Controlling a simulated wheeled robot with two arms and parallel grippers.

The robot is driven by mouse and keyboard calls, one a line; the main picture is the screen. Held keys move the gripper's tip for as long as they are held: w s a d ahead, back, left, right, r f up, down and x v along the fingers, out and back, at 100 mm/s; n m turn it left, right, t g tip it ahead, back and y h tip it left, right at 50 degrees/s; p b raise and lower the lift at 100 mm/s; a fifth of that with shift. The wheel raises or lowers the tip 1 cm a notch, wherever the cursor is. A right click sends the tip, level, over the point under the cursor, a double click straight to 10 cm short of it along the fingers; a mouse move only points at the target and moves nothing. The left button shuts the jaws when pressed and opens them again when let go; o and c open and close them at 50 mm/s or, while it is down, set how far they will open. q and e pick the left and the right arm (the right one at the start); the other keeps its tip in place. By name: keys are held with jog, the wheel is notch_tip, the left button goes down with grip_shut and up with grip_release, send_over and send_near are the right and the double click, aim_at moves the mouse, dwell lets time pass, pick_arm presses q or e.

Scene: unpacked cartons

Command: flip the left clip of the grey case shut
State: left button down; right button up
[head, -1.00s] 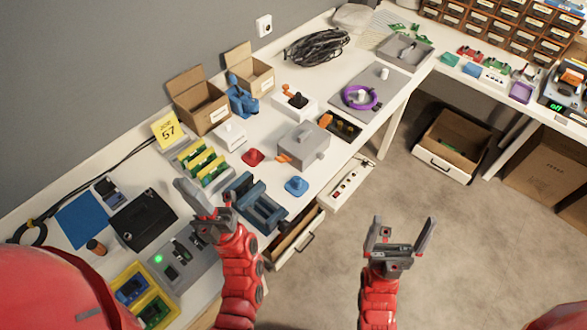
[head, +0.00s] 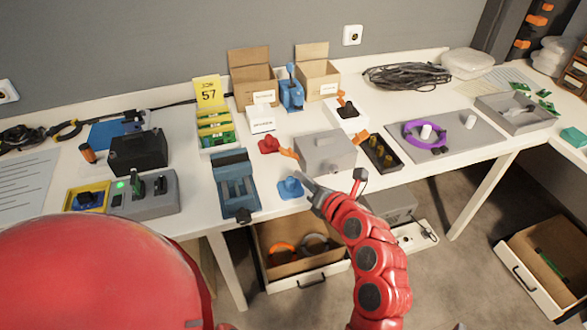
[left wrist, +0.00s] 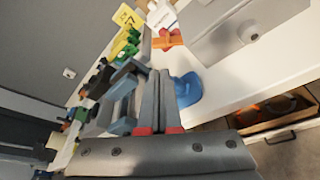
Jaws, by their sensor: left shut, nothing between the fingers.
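The grey case (head: 325,153) stands lidded near the front of the table. Its left orange clip (head: 287,153) sticks out sideways from the left side. Another orange clip (head: 362,134) stands out at its right side. My left gripper (head: 306,181) is shut and empty, in front of the case beside the blue knob-like part (head: 290,188). In the left wrist view the shut fingers (left wrist: 158,75) point toward the left clip (left wrist: 168,40), apart from it; the case (left wrist: 225,30) lies at upper right. My right gripper is out of view.
A red part (head: 269,146) sits just left of the left clip. A blue vise-like fixture (head: 236,182) stands further left. A dark tray (head: 381,154) sits close to the case's right. An open drawer (head: 300,250) projects below the table's front edge.

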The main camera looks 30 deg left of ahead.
aim_at(290, 153)
pick_arm(q)
jog(key=shift+a, duration=0.2)
jog(key=x, duration=1)
